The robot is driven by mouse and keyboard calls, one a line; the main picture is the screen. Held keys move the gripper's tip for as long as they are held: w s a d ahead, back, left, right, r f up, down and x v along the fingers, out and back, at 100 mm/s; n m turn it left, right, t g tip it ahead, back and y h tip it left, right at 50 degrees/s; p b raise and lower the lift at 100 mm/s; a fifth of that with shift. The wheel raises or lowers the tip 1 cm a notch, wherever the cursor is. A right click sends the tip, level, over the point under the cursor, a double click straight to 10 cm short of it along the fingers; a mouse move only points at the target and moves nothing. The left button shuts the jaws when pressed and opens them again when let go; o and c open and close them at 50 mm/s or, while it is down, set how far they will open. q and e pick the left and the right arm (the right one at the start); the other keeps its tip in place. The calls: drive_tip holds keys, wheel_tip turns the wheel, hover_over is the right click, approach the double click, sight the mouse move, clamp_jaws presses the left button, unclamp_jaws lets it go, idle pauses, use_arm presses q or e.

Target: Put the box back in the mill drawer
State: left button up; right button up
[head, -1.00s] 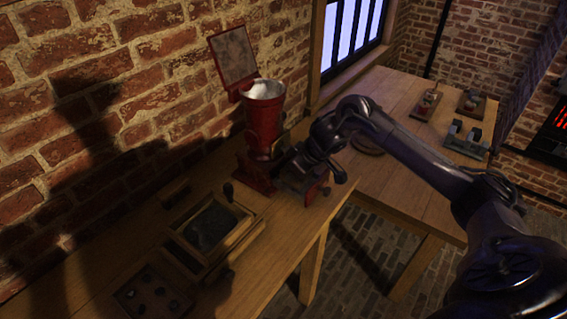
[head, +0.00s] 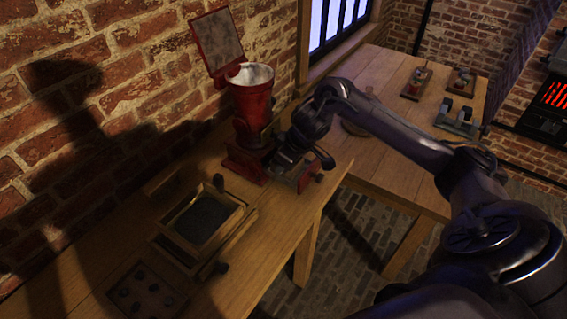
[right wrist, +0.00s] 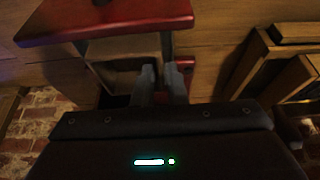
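The red mill (head: 254,105), with a pale-lined funnel and a raised lid, stands against the brick wall. Its drawer (head: 314,177) sticks out at the base. My left gripper is not in view.
A wooden-framed tray (head: 240,215) with dark contents and a dark plate with holes (head: 150,290) lie on the bench left of the mill. A second table (head: 385,160) to the right holds small fixtures (head: 455,118).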

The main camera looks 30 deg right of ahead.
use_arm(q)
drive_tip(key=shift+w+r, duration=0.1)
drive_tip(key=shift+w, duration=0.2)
use_arm(e)
drive_tip(key=shift+o, duration=1.4)
drive_tip(key=shift+s+d, duration=0.1)
drive_tip(key=shift+d, duration=0.1)
drive_tip(key=shift+a+r, duration=0.1)
